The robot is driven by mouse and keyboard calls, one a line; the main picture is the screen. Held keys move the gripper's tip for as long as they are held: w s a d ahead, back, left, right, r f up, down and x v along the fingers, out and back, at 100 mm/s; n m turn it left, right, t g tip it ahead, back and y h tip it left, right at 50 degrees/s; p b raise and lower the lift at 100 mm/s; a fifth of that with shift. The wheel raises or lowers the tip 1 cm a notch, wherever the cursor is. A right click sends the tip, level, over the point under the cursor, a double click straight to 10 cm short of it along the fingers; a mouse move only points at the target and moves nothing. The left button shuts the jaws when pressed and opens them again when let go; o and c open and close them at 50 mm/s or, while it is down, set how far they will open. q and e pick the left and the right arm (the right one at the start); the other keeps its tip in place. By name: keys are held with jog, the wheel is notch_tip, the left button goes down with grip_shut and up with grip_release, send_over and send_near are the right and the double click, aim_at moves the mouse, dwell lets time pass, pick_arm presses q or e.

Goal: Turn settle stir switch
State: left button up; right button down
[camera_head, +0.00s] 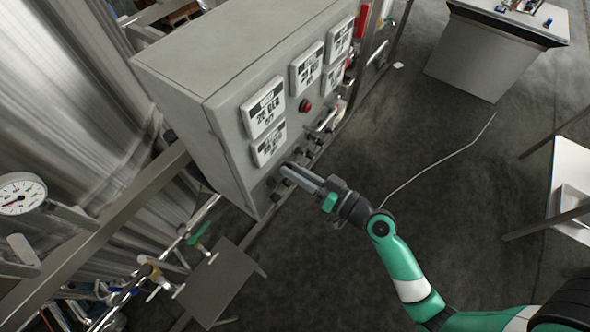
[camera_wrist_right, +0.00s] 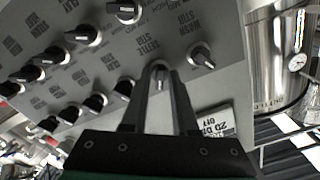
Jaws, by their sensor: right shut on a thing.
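The grey control box (camera_head: 215,125) stands left of centre in the head view, with a row of dark knobs along its lower front. My right gripper (camera_head: 288,170) reaches in from the right to the near end of that row. In the right wrist view, my right gripper (camera_wrist_right: 160,84) is shut on a switch knob (camera_wrist_right: 159,70), just below a label that seems to read "SETTLE STIR" (camera_wrist_right: 149,38). The fingers hide most of this knob, so its pointer direction is unclear. My left gripper is not in view.
Neighbouring knobs (camera_wrist_right: 201,55) and (camera_wrist_right: 124,88) sit close on either side of my fingers. A red button (camera_head: 305,105) and white displays (camera_head: 264,107) are above the row. A steel tank (camera_head: 75,75) stands left.

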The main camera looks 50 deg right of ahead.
jog(key=c, duration=0.9)
grip_release()
jog(key=shift+s, duration=0.1)
jog(key=s, duration=0.3)
jog(key=s+b, duration=0.1)
jog(key=s, duration=0.3)
jog(key=s+d+b, duration=0.1)
jog(key=s, duration=0.3)
jog(key=shift+s, duration=0.2)
